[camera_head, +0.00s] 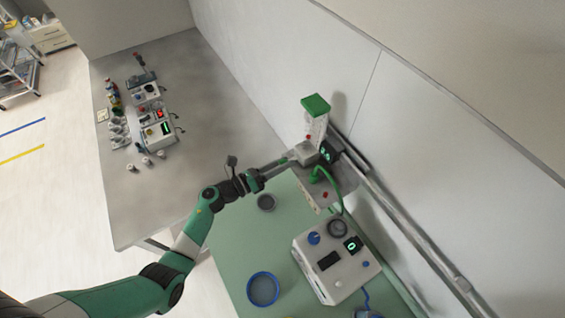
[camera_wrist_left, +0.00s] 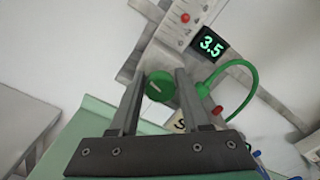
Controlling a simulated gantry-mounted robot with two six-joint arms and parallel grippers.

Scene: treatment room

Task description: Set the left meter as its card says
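A wall-side meter with a green-topped column (camera_head: 316,105) and a small lit display (camera_head: 325,153) stands past the end of my left arm. Below that is a round green knob (camera_wrist_left: 160,87) with a pale pointer mark. My left gripper (camera_head: 287,161) reaches this meter; its fingers (camera_wrist_left: 160,76) stand on either side of the knob. I cannot tell whether they press on it. A pale card (camera_wrist_left: 180,122) with a dark letter shows partly, behind the gripper. My right gripper is not in view.
A white box (camera_head: 338,262) with a blue knob, a dark knob and a display reading 0 sits on the green table. A grey counter (camera_head: 200,120) holds other instruments. A rail (camera_head: 400,215) runs along the wall.

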